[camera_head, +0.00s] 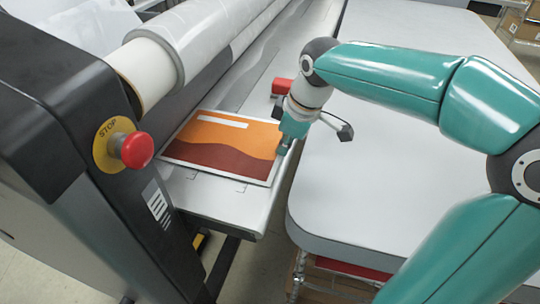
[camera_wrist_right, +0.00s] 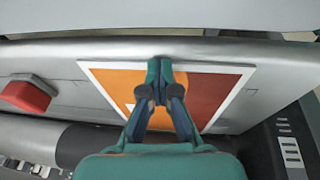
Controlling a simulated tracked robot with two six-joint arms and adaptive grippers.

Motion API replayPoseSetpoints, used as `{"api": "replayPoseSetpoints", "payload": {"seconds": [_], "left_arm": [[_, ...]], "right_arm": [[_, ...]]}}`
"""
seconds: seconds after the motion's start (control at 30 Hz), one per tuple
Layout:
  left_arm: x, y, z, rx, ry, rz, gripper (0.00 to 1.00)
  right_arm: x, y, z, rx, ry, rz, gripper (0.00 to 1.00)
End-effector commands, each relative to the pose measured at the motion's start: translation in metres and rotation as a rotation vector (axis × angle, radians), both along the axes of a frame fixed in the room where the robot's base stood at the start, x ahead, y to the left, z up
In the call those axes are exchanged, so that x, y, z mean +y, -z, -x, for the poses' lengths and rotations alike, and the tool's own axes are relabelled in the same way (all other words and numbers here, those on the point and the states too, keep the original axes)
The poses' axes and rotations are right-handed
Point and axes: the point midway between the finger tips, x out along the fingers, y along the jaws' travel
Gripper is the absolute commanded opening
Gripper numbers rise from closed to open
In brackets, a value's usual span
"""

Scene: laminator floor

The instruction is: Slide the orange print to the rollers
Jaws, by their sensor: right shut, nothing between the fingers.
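The orange print (camera_head: 215,130), with a white border, a white bar and dark red waves, lies flat on the grey feed shelf (camera_head: 220,205) of the laminator. It also shows in the right wrist view (camera_wrist_right: 205,98). My right gripper (camera_head: 283,150) is shut and empty, its tips at the print's right edge. In the right wrist view the shut fingers (camera_wrist_right: 160,72) overlap the print; I cannot tell whether they touch it. The rollers (camera_head: 200,45) run along the machine on the print's left, with white film on them. My left gripper is not in view.
A red block (camera_head: 281,87) sits on the shelf beyond the print. A red STOP button (camera_head: 134,149) juts from the dark end housing at left. A wide white table (camera_head: 380,190) lies right of the shelf, across a gap; its visible top is mostly clear.

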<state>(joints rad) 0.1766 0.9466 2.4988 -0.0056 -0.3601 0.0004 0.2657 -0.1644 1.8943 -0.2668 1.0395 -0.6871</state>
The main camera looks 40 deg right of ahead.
Motion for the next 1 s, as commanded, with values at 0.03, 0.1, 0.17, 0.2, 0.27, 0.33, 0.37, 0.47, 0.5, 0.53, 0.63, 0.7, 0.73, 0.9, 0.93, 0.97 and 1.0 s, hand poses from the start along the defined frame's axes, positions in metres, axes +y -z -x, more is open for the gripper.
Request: {"api": "replayPoseSetpoints", "payload": {"seconds": [0.03,0.1,0.17,0.2,0.27,0.33,0.37,0.47,0.5,0.53,0.63,0.7,0.73,0.9,0.93,0.97,1.0], "left_arm": [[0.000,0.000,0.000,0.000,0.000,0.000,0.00],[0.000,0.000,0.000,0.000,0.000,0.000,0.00],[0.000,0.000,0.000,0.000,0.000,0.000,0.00],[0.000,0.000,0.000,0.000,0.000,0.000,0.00],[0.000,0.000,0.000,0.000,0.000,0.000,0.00],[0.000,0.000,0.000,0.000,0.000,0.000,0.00],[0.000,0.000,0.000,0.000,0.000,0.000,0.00],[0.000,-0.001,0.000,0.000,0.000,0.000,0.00],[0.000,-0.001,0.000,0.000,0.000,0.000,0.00],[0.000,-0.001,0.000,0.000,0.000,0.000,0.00],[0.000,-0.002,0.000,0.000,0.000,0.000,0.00],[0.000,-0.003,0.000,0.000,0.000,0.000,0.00],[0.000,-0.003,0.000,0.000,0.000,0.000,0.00],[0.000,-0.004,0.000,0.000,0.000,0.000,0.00],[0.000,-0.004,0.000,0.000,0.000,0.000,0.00],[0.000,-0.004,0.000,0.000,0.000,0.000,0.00],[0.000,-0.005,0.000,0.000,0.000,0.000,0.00]], "right_arm": [[0.001,0.001,0.000,0.003,-0.002,-0.001,0.00],[0.001,0.002,0.000,0.003,-0.002,-0.001,0.00],[0.001,0.002,0.000,0.003,-0.002,-0.001,0.00],[0.001,0.002,0.000,0.003,-0.002,-0.001,0.00],[0.001,0.002,0.000,0.003,-0.002,-0.001,0.00],[0.001,0.002,0.000,0.003,-0.002,-0.001,0.00],[0.001,0.002,-0.001,0.003,-0.002,-0.001,0.00],[0.002,0.001,-0.002,0.003,-0.002,-0.001,0.00],[0.002,0.002,-0.003,0.004,-0.002,-0.001,0.00],[0.002,0.001,-0.003,0.004,-0.002,-0.001,0.00],[0.003,0.001,-0.006,0.004,-0.002,-0.001,0.00],[0.004,0.001,-0.007,0.004,-0.002,-0.001,0.00],[0.005,0.001,-0.008,0.004,-0.002,-0.001,0.00],[0.007,0.001,-0.012,0.004,-0.002,-0.001,0.00],[0.007,0.002,-0.012,0.004,-0.003,-0.002,0.00],[0.007,0.002,-0.013,0.004,-0.003,-0.002,0.00],[0.008,0.002,-0.014,0.005,-0.003,-0.001,0.00]]}}
